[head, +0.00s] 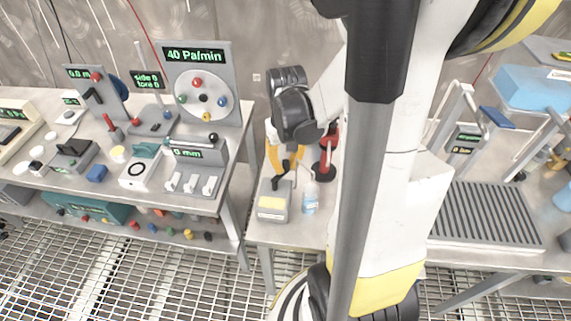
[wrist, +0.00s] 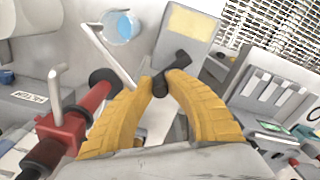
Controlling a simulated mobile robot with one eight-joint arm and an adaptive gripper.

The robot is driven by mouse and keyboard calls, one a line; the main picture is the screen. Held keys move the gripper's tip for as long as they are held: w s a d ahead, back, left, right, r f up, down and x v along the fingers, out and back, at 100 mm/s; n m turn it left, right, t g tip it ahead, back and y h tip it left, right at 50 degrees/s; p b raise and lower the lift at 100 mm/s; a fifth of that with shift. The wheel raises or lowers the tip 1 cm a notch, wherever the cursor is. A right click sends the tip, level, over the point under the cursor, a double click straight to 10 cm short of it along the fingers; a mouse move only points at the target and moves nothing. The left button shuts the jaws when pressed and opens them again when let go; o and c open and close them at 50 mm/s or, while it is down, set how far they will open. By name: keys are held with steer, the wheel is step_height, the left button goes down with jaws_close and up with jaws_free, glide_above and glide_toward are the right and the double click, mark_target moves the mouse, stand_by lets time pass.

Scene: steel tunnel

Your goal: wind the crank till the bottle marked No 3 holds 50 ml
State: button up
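My gripper (wrist: 164,82) has yellow fingers, and their tips close in on the black crank handle (wrist: 161,88). The crank belongs to a grey box (wrist: 187,25) with a yellow label, which also stands below my gripper (head: 286,178) in the head view, at the grey box (head: 272,214). A thin pale spout tube (wrist: 108,57) runs from beside the crank towards a clear bottle (wrist: 122,27) with blue in it. The bottle (head: 310,198) stands right of the box in the head view. Its number and its level cannot be read.
A bench with a dial panel (head: 202,92) and several devices stands at the left. A ribbed grey tray (head: 486,215) lies at the right. My arm hides the middle.

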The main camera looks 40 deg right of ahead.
steer(key=o, duration=0.3)
steer(key=shift+o, duration=0.2)
steer(key=shift+r, duration=0.1)
step_height(320, 180, up, 12)
stand_by(0.4)
